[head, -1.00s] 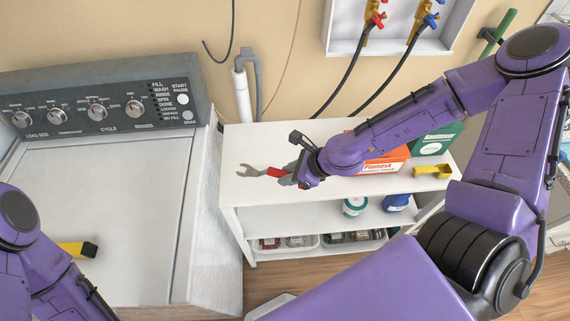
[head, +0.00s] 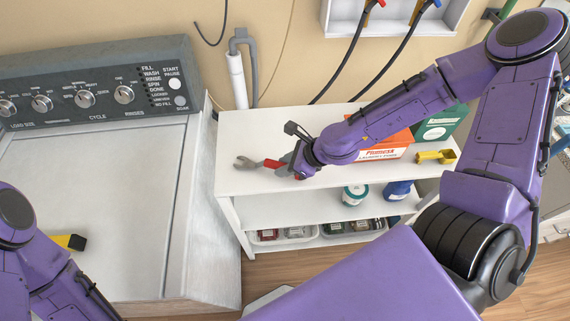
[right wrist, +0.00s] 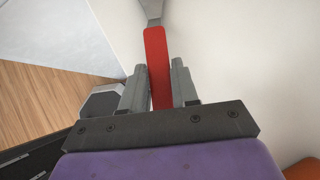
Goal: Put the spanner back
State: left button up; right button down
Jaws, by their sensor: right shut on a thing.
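The spanner (head: 250,163) has a grey open-jaw head and a red handle. In the head view it is over the left part of the white shelf unit's top (head: 232,181), its head pointing left. I cannot tell whether it touches the top. My right gripper (head: 284,167) is shut on the red handle. In the right wrist view the red handle (right wrist: 156,50) stands between the two grey fingers of my right gripper (right wrist: 160,68), and the head is mostly cut off at the top edge. My left arm shows at lower left, but its gripper is out of view.
Tubs and trays (head: 352,230) fill the lower shelves. The washer (head: 95,200) stands left, with a yellow-and-black object (head: 72,242) on it.

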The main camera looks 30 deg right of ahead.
jog(key=shift+s+f, duration=0.15)
jog(key=shift+f, duration=0.15)
jog(key=c, duration=0.8)
grip_release()
jog(key=p+v, duration=0.2)
jog(key=v, duration=0.8)
jog(key=shift+s+d+p, duration=0.15)
jog(key=shift+p, duration=0.25)
